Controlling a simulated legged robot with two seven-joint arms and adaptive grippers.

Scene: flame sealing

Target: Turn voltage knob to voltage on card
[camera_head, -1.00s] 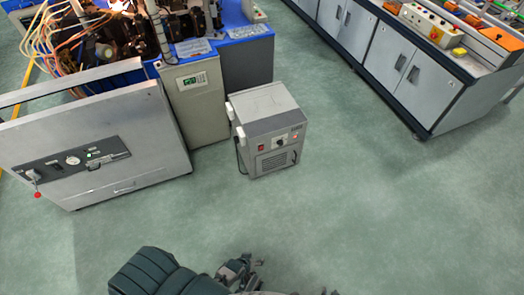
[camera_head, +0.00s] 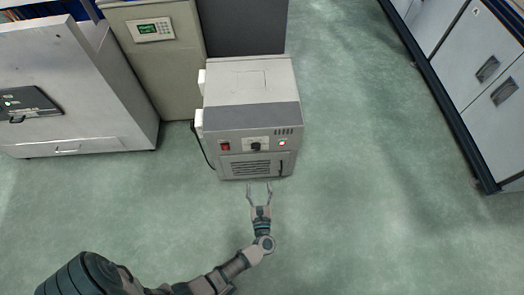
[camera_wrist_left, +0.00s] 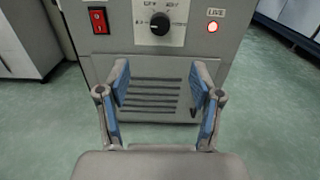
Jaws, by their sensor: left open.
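A grey box-shaped power unit (camera_head: 250,115) stands on the floor, its front panel facing me. Its black voltage knob (camera_head: 256,147) sits on a light dial plate in the panel's middle. In the left wrist view the knob (camera_wrist_left: 160,24) is at the top centre, with dial labels too small to read surely. My left gripper (camera_head: 260,186) is open and empty, in front of the unit's lower front and below the knob. Its blue-padded fingers (camera_wrist_left: 160,85) frame the vent slots in the left wrist view. No card can be made out. My right gripper is out of view.
A red switch (camera_wrist_left: 98,20) is left of the knob and a lit red LIVE lamp (camera_wrist_left: 212,27) is right of it. A beige cabinet (camera_head: 158,60) stands behind left, a silver machine (camera_head: 70,90) further left. White cabinets (camera_head: 480,70) stand right. Green floor between is clear.

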